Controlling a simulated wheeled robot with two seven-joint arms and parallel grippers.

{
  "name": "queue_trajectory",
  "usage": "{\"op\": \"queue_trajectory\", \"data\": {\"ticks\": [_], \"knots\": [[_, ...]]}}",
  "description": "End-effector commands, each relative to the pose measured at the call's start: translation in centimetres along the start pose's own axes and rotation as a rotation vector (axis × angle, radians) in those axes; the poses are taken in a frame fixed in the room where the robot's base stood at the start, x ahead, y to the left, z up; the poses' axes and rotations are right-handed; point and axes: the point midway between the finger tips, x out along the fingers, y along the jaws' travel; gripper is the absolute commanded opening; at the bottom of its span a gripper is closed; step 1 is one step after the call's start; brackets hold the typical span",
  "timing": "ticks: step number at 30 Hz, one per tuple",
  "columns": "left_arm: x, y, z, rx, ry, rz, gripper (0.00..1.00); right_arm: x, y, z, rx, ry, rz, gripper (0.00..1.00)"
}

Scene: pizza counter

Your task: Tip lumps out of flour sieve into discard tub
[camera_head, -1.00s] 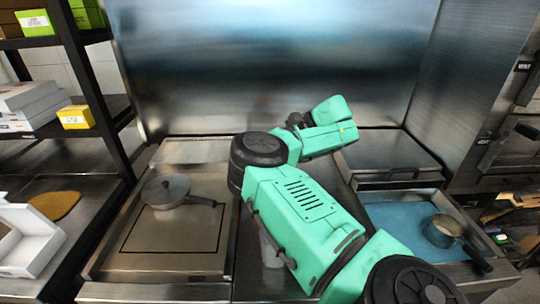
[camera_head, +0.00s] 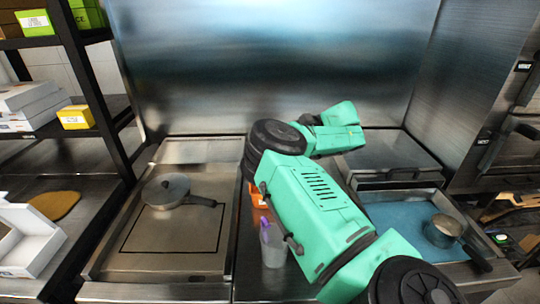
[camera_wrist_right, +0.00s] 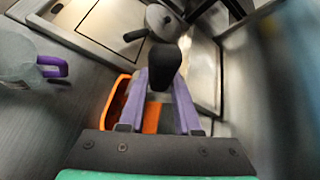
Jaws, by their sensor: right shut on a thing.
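My right gripper (camera_wrist_right: 161,84) has purple fingers, shut on a black handle (camera_wrist_right: 163,62) in the right wrist view. I take this as the flour sieve's handle; its bowl and any lumps cannot be made out. An orange tub (camera_wrist_right: 112,98), which looks like the discard tub, lies beneath and beside the left finger. In the head view only a strip of the orange tub (camera_head: 257,194) shows, left of my right arm. My right arm hides the gripper and held thing there. My left gripper is in neither view.
A clear jug (camera_head: 272,246) with a purple handle stands in front of the orange tub. A lidded pan (camera_head: 166,194) sits on the left counter. A saucepan (camera_head: 441,231) sits on the blue surface (camera_head: 398,215) at right. A steel wall (camera_head: 270,60) closes the back.

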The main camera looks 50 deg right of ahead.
Motion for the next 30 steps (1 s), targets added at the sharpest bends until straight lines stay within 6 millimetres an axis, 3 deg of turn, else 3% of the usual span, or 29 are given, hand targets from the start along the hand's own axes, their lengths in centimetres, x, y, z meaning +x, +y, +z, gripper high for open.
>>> {"op": "queue_trajectory", "data": {"ticks": [12,17,23,30], "knots": [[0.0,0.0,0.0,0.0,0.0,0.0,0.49,-0.4,0.0,-0.4,0.013,-0.036,-0.014,0.0],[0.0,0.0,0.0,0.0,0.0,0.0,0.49,2.9,0.5,2.0,-0.086,0.195,0.093,0.0],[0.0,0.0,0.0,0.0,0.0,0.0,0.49,2.9,0.3,2.2,-0.095,0.229,0.095,0.0],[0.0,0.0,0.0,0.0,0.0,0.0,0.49,5.7,0.9,3.8,-0.147,0.355,0.151,0.0]]}}
